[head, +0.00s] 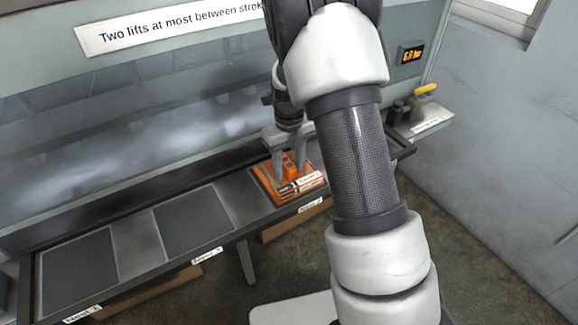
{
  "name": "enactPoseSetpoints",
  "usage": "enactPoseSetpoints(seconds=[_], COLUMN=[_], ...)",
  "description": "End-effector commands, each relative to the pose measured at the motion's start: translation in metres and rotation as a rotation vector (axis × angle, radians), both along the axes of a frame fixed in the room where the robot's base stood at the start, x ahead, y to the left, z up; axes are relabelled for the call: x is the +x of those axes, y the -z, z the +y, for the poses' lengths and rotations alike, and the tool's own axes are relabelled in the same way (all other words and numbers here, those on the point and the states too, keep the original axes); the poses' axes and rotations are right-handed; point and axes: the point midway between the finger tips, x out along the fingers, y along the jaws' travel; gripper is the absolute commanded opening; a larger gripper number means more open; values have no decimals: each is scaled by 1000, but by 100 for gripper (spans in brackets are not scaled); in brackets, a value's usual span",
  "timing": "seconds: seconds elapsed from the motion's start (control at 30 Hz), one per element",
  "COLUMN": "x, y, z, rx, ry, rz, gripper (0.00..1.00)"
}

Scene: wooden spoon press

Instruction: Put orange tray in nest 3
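The orange tray (262,177) sits at the right-hand nest of the bench, with a raised orange block and a pale label on it. It looks level and down on the surface. My gripper (290,170) points down over the tray, with one finger on each side of the raised block. I cannot tell whether the fingers press on it. Two dark nest pads lie empty, one in the middle (194,222) and one at the left (77,272). The nest labels on the front edge are too small to read surely. My arm hides part of the bench to the right of the tray.
A sign (170,25) hangs on the clear panel behind the bench. An orange-lit display (411,54) is at the upper right. A yellow-handled item (425,90) stands on a side shelf. The right wall bounds the space.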

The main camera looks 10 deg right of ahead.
Motion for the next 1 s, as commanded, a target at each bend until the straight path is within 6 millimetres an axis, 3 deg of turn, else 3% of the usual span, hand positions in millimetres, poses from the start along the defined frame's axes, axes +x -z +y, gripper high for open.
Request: enactPoseSetpoints(seconds=[0.27, 0.7, 0.9, 1.0], x=[1, 1, 0, -7], y=[-15, -103, -122, -137], z=[0, 0, 0, 0], rx=[0, 0, 1, 12], ry=[-1, -1, -8, -91], rz=[-2, -3, -3, -19], gripper=[42, 42, 42, 42])
